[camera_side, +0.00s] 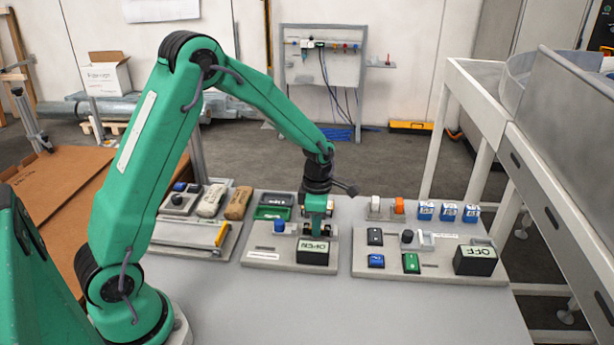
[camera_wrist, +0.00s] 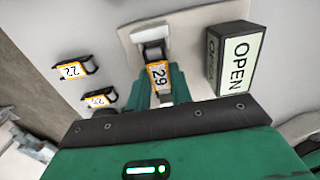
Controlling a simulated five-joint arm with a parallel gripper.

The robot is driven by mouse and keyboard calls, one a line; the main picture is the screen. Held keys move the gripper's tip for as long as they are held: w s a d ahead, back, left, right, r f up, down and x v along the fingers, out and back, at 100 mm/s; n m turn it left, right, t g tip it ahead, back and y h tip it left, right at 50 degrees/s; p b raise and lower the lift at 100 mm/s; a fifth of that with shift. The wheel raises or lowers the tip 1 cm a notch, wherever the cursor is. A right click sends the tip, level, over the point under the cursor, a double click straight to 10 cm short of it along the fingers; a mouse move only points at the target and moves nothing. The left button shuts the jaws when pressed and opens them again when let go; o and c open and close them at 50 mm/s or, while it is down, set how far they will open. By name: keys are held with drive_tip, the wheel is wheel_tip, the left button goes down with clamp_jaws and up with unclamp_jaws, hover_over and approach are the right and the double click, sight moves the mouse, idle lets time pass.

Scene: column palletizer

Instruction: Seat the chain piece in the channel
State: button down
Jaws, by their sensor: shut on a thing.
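My gripper (camera_wrist: 165,88) points down over the middle board and is shut on a chain piece (camera_wrist: 158,75). The piece is dark with an orange-edged white label reading 29, and it sits between the green fingers. Just beyond it in the wrist view is a pale fitting (camera_wrist: 149,33) with a dark gap, which looks like the channel. The piece's far end is close to this fitting; I cannot tell whether they touch. In the side view my gripper (camera_side: 318,228) stands behind the OPEN box, and the held piece cannot be made out there.
The OPEN box (camera_wrist: 237,62) stands close to the right of the fingers in the wrist view. Two similar labelled pieces (camera_wrist: 75,70) (camera_wrist: 99,98) lie to the left. The right board (camera_side: 430,275) holds an OFF box (camera_side: 475,261); the left board (camera_side: 190,239) holds other parts. The front table is clear.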

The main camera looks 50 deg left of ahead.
drive_tip(key=shift+f, duration=0.35)
idle(0.3)
drive_tip(key=c, duration=0.9)
unclamp_jaws()
drive_tip(key=shift+o, duration=0.2)
drive_tip(key=shift+r, duration=0.15)
drive_tip(key=shift+r, duration=3.35)
drive_tip(key=shift+r, duration=0.1)
